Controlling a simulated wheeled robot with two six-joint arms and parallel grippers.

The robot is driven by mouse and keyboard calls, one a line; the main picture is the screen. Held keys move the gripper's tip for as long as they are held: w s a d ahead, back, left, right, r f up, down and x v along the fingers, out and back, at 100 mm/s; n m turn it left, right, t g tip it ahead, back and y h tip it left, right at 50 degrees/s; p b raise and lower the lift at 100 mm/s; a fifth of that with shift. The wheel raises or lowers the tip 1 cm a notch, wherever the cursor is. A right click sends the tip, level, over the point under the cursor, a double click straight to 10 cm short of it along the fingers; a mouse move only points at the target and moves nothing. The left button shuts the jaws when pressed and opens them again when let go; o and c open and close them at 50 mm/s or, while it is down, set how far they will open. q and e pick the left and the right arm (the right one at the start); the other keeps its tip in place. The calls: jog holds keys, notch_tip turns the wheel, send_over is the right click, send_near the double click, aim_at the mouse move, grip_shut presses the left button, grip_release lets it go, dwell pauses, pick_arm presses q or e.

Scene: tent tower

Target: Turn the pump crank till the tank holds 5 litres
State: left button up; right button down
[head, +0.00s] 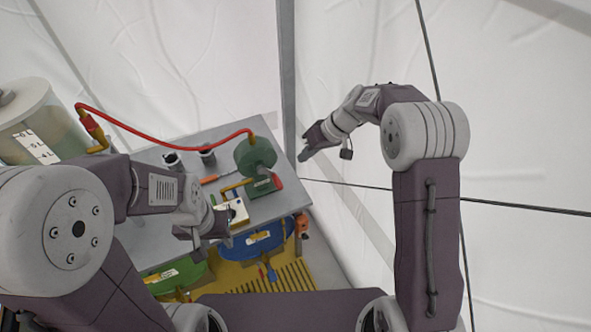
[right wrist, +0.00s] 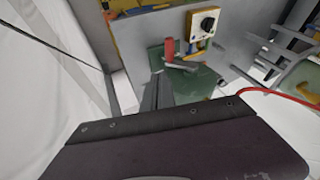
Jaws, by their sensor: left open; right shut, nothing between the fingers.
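The tank (head: 42,125) stands at the far left in the head view. Its white scale strip has litre marks, and my left arm covers its lower part. The water level cannot be read clearly. The green pump (head: 256,152) sits on the grey table's right end. Its crank has a red handle (head: 277,183), which stands up in the right wrist view (right wrist: 168,48). My right gripper (head: 306,152) is shut and empty, right of the pump and apart from the handle. My left gripper (head: 222,236) is open by the table's front edge, left of a white dial box (head: 238,213).
A red hose (head: 170,133) arches from the tank to the pump. Dark cups (head: 207,155) stand behind on the table (head: 200,136). Blue (head: 258,242) and green (head: 178,277) items lie below on a yellow slatted rack (head: 293,280). White tent walls and a grey pole (head: 287,70) bound the right side.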

aim_at(282, 185)
pick_arm(q)
jog(key=shift+s+a+r+p, duration=0.4)
jog(key=shift+s+a+r, duration=0.05)
jog(key=shift+s+r, duration=0.1)
pick_arm(e)
jog(key=s+x, duration=0.2)
jog(key=x, duration=0.8)
jog(key=shift+w+a+f, duration=0.2)
jog(key=shift+a+f, duration=0.05)
jog(key=shift+a, duration=0.1)
pick_arm(q)
jog(key=shift+f, duration=0.1)
pick_arm(e)
jog(key=shift+s, duration=0.1)
pick_arm(q)
notch_tip(282, 185, down, 12)
jog(key=b, duration=1.2)
jog(key=shift+f, duration=0.2)
pick_arm(e)
jog(key=shift+s+a+f+m+g+y, duration=0.1)
jog(key=shift+a+f+g+y, duration=0.25)
jog(key=shift+f, duration=0.35)
jog(key=shift+s+a+f+m+g+y, duration=0.15)
jog(key=shift+a+f+y, duration=0.15)
jog(key=shift+f+y, duration=0.35)
jog(key=shift+s+a+f+m+g+y, duration=0.1)
jog(key=shift+a+f+g+y, duration=0.1)
jog(key=shift+a+f+y, duration=0.4)
